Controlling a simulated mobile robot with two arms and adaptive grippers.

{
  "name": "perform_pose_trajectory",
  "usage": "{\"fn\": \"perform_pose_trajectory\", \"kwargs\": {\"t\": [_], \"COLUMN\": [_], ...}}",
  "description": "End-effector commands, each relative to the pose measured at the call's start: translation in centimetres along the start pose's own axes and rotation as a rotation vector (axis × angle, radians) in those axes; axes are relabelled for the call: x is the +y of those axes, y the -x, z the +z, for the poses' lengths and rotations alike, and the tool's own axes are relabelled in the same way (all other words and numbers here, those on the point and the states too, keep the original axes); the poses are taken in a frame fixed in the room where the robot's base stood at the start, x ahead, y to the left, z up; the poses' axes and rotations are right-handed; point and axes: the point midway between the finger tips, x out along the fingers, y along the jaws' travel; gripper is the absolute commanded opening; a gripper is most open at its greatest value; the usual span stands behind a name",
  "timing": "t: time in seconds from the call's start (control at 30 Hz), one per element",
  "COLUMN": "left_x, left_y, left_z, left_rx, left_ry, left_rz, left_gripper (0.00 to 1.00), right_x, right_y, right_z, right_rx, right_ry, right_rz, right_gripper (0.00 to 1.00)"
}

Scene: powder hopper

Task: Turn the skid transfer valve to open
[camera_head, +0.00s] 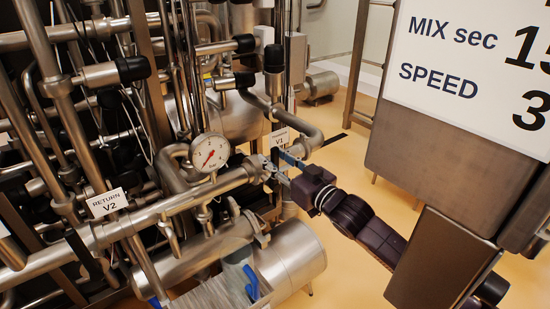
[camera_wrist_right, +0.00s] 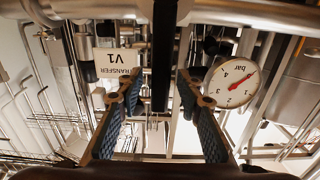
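The transfer valve's white label (camera_head: 279,138), marked V1, stands behind the horizontal steel pipe; it also shows upside down in the right wrist view (camera_wrist_right: 117,62). My right gripper (camera_head: 283,168) comes in from the right and is at the valve just below this label. In the right wrist view my right gripper (camera_wrist_right: 158,88) has its two fingers apart. A dark upright bar (camera_wrist_right: 163,55) shows between them, with gaps on both sides; I cannot tell whether it is the valve handle. The valve body is largely hidden by the gripper. My left gripper is not in view.
A round pressure gauge (camera_head: 209,152) sits left of the valve. A RETURN V2 label (camera_head: 107,202) is farther left. Blue levers (camera_head: 252,283) show low in front. Pipes crowd the left side. A large display panel (camera_head: 470,65) stands at the right over yellow floor (camera_head: 345,190).

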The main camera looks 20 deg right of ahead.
Motion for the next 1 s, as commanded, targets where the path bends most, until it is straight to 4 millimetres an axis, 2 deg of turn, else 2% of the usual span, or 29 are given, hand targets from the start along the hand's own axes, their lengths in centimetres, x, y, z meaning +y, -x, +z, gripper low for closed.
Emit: {"fn": "perform_pose_trajectory", "kwargs": {"t": [0.17, 0.47, 1.0], "left_x": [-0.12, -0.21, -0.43], "left_y": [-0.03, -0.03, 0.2], "left_z": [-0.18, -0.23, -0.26], "left_rx": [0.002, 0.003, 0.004], "left_ry": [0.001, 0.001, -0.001], "left_rz": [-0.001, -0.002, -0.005], "left_gripper": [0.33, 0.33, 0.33], "right_x": [-0.03, -0.03, -0.53], "right_y": [0.01, 0.03, -0.25], "right_z": [0.03, 0.04, -0.01], "right_rx": [0.0, 0.0, 0.0], "right_ry": [0.0, 0.0, -0.033], "right_rz": [0.0, 0.0, -0.001], "right_gripper": [0.33, 0.0, 0.0]}}
